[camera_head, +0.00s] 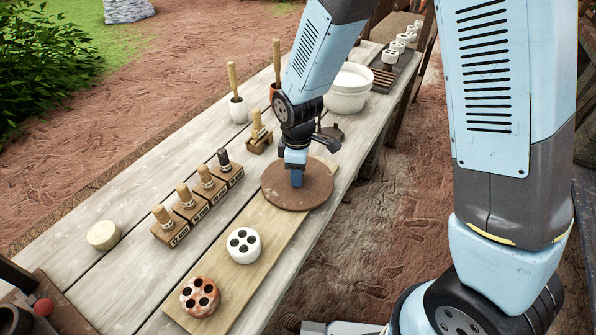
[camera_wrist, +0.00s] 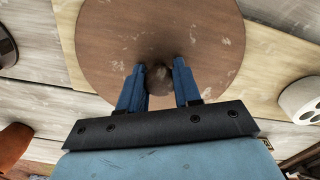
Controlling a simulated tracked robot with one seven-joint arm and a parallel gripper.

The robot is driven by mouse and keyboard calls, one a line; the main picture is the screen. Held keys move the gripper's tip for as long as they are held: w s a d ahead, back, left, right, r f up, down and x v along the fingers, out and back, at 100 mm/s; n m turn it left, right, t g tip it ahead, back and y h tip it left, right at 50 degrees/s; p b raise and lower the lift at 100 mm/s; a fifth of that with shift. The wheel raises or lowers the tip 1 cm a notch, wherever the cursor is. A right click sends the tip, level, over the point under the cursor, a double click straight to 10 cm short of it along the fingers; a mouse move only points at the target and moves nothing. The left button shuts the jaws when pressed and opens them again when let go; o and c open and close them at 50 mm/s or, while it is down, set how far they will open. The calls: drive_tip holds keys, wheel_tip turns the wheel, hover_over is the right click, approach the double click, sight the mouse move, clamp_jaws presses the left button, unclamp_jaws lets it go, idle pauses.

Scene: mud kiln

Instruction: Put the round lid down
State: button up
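The round lid (camera_head: 318,190) is a flat brown disc at the far end of the pale board. In the wrist view the lid (camera_wrist: 105,40) fills the upper middle, with its dark knob (camera_wrist: 160,80) between the two blue fingers. My gripper (camera_head: 296,168) points down over the lid's middle. In the wrist view, my gripper (camera_wrist: 160,82) has a finger on each side of the knob, seemingly touching it. The lid looks level; I cannot tell whether it touches the board or hangs just above.
The pale board (camera_head: 213,270) carries a white holed piece (camera_head: 243,245) and a reddish holed piece (camera_head: 200,296). Stamps in wooden blocks (camera_head: 197,207) stand to the left. A white pot (camera_head: 349,90) stands behind the lid. A pale round disc (camera_head: 103,235) lies at left.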

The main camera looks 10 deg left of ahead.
drive_tip(key=o, duration=0.5)
drive_tip(key=shift+c, duration=0.2)
drive_tip(key=shift+r, duration=0.1)
wheel_tip(320, 180, up, 12)
drive_tip(key=f, duration=0.1)
drive_tip(key=w+d+r+m+t, duration=0.1)
drive_tip(key=d+r+m, duration=0.3)
drive_tip(key=d+r, duration=0.4)
drive_tip(key=s+d+r+m+t, duration=0.1)
drive_tip(key=s+d+r+m, duration=0.3)
drive_tip(key=d, duration=0.3)
drive_tip(key=s+d+r+m+t, duration=0.2)
drive_tip(key=s+d+r+m, duration=0.2)
drive_tip(key=d, duration=0.4)
drive_tip(key=s+d+r+m+t, duration=0.1)
drive_tip(key=s+d+r+m, duration=0.3)
drive_tip(key=d+m, duration=0.2)
drive_tip(key=shift+d+r+t, duration=0.3)
drive_tip(key=shift+d+r, duration=0.05)
drive_tip(key=shift+d, duration=0.65)
